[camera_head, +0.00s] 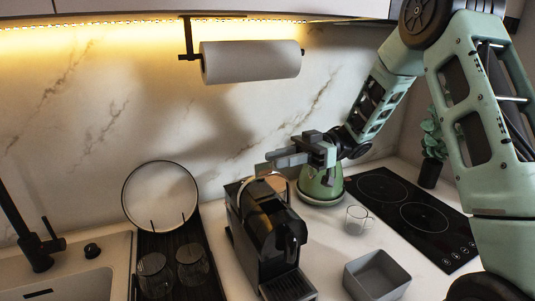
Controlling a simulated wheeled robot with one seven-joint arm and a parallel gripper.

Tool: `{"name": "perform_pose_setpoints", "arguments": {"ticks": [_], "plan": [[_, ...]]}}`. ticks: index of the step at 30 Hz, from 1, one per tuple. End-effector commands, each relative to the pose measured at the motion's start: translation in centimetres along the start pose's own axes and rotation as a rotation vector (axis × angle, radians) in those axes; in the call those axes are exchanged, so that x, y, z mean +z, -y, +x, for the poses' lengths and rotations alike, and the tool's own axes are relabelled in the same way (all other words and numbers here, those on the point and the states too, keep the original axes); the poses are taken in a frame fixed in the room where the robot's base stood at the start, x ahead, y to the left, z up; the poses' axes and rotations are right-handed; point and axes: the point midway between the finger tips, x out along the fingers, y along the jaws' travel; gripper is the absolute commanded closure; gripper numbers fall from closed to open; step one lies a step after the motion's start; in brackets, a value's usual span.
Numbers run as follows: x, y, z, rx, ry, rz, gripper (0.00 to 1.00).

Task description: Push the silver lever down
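The black coffee machine (264,232) stands on the white counter in the middle of the view. A shiny, curved metal band (277,179) arches at its top and looks like the raised silver lever, though its outline is partly hard to make out. My gripper (279,157) is just above and behind the top of the machine, with its fingers pointing left. It looks empty. I cannot tell the gap between the fingers, or whether they touch the lever.
A green kettle (321,187) stands below my gripper, right of the machine. A glass cup (356,219), a grey bin (377,275) and a black cooktop (412,210) lie to the right. A paper roll (251,61) hangs above. Glasses (193,264) stand left, beside the sink (85,283).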

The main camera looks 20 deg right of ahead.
Motion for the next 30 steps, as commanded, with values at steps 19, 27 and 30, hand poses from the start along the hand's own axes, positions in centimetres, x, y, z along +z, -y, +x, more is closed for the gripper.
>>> {"name": "perform_pose_setpoints", "arguments": {"ticks": [19,27,30], "plan": [[0.0,0.0,3.6,0.001,0.0,0.0,0.76],[0.0,0.0,3.6,0.001,0.0,0.0,1.0],[0.1,0.0,3.8,0.001,0.0,-0.006,1.0]]}}
